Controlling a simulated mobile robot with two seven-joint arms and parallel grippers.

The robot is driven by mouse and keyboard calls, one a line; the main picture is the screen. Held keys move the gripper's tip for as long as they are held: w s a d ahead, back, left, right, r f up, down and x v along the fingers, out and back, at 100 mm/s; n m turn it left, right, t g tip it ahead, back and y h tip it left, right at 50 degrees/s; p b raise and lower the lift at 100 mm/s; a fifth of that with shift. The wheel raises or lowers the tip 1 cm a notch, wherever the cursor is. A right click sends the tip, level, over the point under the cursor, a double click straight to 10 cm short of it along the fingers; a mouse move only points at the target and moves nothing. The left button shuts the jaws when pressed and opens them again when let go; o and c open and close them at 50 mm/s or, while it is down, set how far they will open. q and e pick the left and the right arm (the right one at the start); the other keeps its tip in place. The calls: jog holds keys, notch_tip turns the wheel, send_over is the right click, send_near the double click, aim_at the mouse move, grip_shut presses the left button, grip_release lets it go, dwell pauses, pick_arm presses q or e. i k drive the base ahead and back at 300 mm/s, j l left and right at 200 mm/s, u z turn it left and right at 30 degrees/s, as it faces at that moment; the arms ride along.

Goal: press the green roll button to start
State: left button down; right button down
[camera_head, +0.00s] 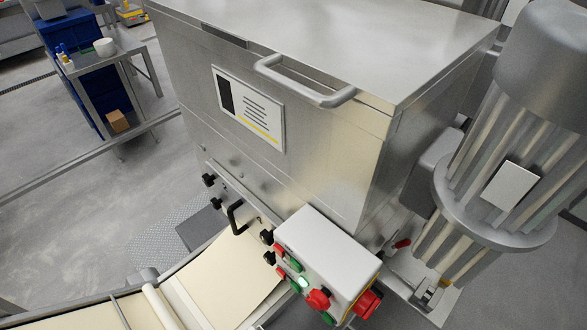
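A white control box (325,258) is fixed low on the front of the steel machine, right of the middle of the view. Its front face carries several small green and red buttons. One green button (303,283) looks bright, as if lit. Another green button (295,265) sits above it, and one more green button (327,318) is at the lower edge. A red mushroom button (318,299) sticks out beside them. No labels are readable, so I cannot tell which green one is the roll button. Neither of my grippers is in view.
The machine's steel housing (320,175) has a bar handle (305,82) on top. A large motor (500,170) stands at the right. A pale dough sheet (230,285) lies on the conveyor below. A red rotary switch (366,302) sits on the box's side. A workbench (95,62) stands far left.

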aim_at(292, 285)
jog(key=k+u, duration=0.15)
jog(key=u, duration=0.3)
jog(key=k+u, duration=0.1)
jog(key=u, duration=0.35)
jog(key=k+u, duration=0.15)
jog(key=u, duration=0.3)
